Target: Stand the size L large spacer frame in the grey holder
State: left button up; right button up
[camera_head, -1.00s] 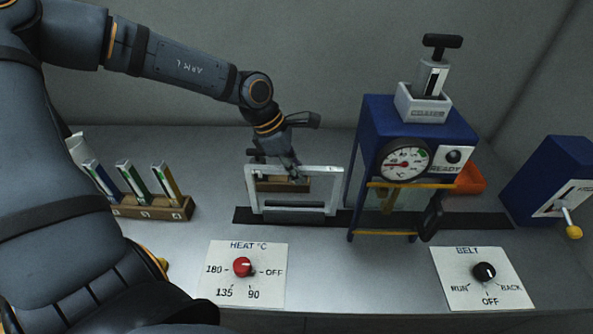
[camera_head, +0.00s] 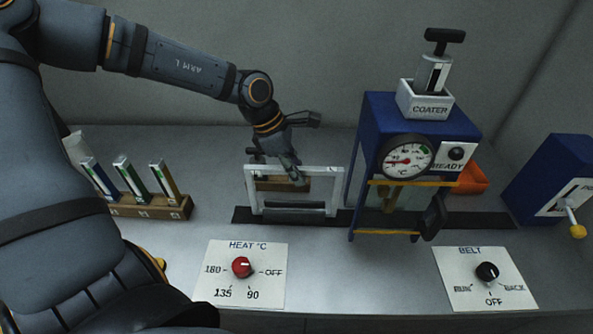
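A pale rectangular spacer frame (camera_head: 334,189) stands upright left of the blue coater. A dark grey bar that looks like the holder (camera_head: 293,213) runs along its lower part, on the dark belt strip. I cannot tell how fully the frame sits in it. My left gripper (camera_head: 294,178) reaches down from behind and above, with a finger crossing the frame's top bar. Whether the fingers are shut on the bar is not clear. No size mark is readable on the frame. My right gripper is not in view.
A wooden rack (camera_head: 150,207) with several coloured strips stands on the left. A wooden block (camera_head: 270,184) lies behind the frame. The blue coater (camera_head: 376,120) with its gauge stands to the right. HEAT (camera_head: 218,290) and BELT (camera_head: 460,290) dial panels lie in front.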

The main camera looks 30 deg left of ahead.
pick_arm(q)
jog(key=shift+o, duration=1.2)
notch_tip(320, 180, up, 10)
jog(key=shift+r, duration=0.1)
